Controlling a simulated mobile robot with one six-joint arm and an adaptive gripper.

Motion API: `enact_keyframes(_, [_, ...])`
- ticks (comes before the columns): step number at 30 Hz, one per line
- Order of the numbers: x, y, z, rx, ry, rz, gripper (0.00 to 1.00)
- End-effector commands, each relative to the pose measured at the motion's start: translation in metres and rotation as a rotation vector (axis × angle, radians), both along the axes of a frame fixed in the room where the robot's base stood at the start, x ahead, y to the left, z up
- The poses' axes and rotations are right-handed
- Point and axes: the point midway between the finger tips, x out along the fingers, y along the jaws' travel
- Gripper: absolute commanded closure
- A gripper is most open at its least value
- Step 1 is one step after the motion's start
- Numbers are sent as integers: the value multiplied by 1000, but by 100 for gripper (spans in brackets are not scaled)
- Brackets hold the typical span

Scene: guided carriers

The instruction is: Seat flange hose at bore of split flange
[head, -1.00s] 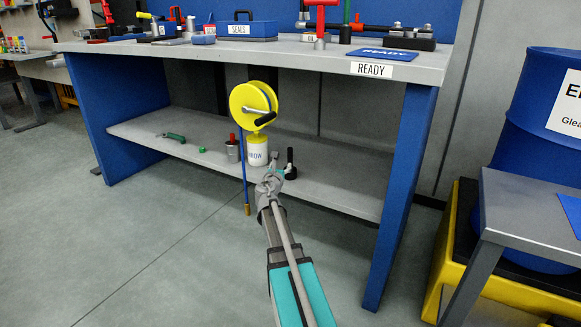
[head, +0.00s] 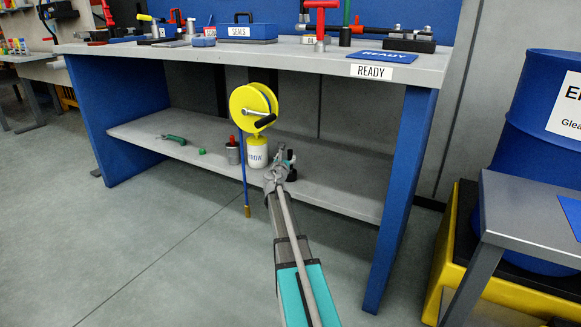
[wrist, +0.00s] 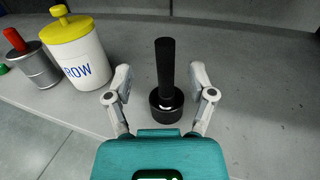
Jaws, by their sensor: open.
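A black upright piece, a round stem on a wider round base, stands on the lower shelf and looks like the flange hose (wrist: 165,75). In the head view it (head: 291,174) is partly hidden by my gripper (head: 278,168). In the wrist view my gripper (wrist: 160,78) is open, with one finger on each side of the stem. Gaps show between both fingers and the stem, so it is not gripped. I cannot pick out the split flange with certainty among the tools on the bench top (head: 290,52).
A white pot with a yellow lid (wrist: 77,55) and a grey can with a red top (wrist: 33,62) stand to the left on the shelf (head: 330,192). A yellow reel (head: 243,101) hangs above. A blue READY mat (head: 382,55) lies on the bench top. The shelf's right part is clear.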

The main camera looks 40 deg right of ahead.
Motion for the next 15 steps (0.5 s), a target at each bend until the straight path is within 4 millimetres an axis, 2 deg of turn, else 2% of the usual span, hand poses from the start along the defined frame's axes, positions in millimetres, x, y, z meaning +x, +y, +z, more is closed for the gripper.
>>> enact_keyframes(15, [5, -7, 0, 0, 0, 0, 29])
